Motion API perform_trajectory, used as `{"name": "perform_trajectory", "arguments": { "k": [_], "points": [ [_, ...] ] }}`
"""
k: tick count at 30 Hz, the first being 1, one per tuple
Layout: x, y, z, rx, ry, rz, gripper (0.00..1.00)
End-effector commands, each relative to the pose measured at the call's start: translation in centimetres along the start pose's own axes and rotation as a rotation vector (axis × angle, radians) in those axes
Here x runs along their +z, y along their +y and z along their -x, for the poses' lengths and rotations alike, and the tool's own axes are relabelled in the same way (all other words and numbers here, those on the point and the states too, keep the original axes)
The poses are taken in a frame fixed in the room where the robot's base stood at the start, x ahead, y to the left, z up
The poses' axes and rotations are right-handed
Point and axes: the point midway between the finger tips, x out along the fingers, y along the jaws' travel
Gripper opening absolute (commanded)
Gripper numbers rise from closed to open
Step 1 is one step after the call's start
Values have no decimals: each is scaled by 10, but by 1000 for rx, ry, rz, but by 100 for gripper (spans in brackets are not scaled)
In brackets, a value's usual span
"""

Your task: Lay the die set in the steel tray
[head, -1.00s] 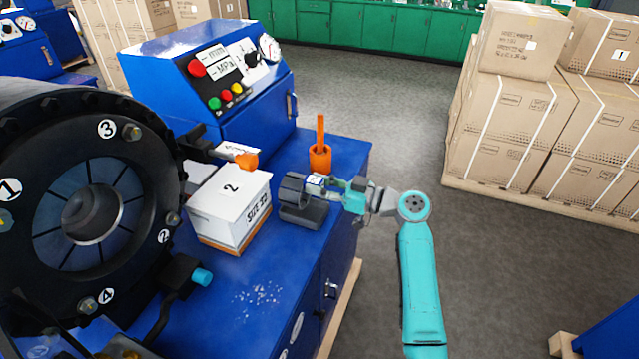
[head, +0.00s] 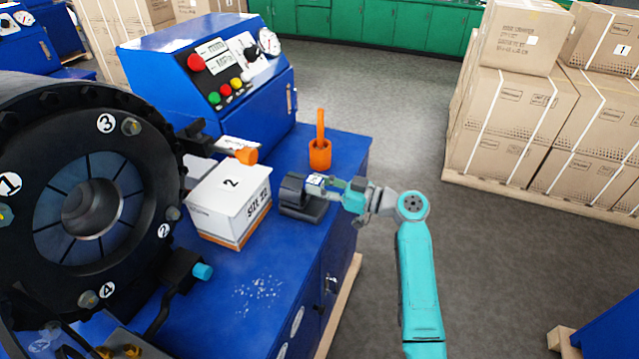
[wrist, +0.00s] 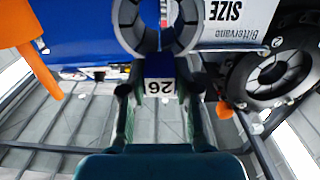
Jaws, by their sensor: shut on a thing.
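The die set (head: 293,192) is a dark grey segmented ring with a white tag at its right side. It sits at a dark block on the blue bench, right of a white box; whether it rests on the block I cannot tell. My gripper (head: 338,188) reaches in from the right and is shut on the die set's tagged end. In the wrist view the die set (wrist: 160,38) is at the top centre, with its tag reading 26 between the fingers of my gripper (wrist: 160,100). I cannot make out a steel tray in either view.
The white box (head: 230,205) marked 2 stands close left of the die set. An orange holder (head: 320,155) with an upright handle is behind. The large crimper head (head: 80,210) fills the left. Strapped cartons (head: 510,130) stand at right. Grey floor is open between.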

Motion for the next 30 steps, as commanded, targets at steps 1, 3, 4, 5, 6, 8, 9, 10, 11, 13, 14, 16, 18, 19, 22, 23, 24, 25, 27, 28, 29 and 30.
{"name": "perform_trajectory", "arguments": {
  "k": [1, 3, 4, 5, 6, 8, 9, 10, 11, 13, 14, 16, 18, 19, 22, 23, 24, 25, 27, 28, 29, 30],
  "points": [
    [-3, 0, 0, 0, 5, 3, 0],
    [-2, 0, 0, 0, 5, 3, 0],
    [-1, 0, 0, 0, 5, 3, 0],
    [-1, 0, 0, 0, 5, 3, 0],
    [0, 0, 0, 0, 6, 3, 0],
    [1, 0, 0, 0, 6, 3, 0],
    [2, 0, 0, 0, 6, 3, 0],
    [2, 0, 0, 0, 6, 3, 0],
    [3, 0, 0, 0, 6, 3, 0],
    [4, 0, 0, 0, 6, 4, 0],
    [4, 0, 0, 0, 6, 4, 36],
    [4, 0, 0, 0, 5, 4, 53],
    [5, 0, 0, 0, 4, 3, 60],
    [5, 0, 0, 0, 4, 2, 60],
    [6, 0, 0, 0, 3, 2, 60],
    [6, 0, 0, 0, 3, 2, 60],
    [10, 0, 0, 0, -3, -2, 60],
    [10, 0, 0, 0, -3, -2, 60],
    [9, 0, 2, 1, -2, -2, 60],
    [9, 0, 4, 1, -2, -2, 60],
    [9, 0, 6, 1, -2, -2, 60],
    [9, 0, 10, 1, -1, -1, 60]
  ]
}}
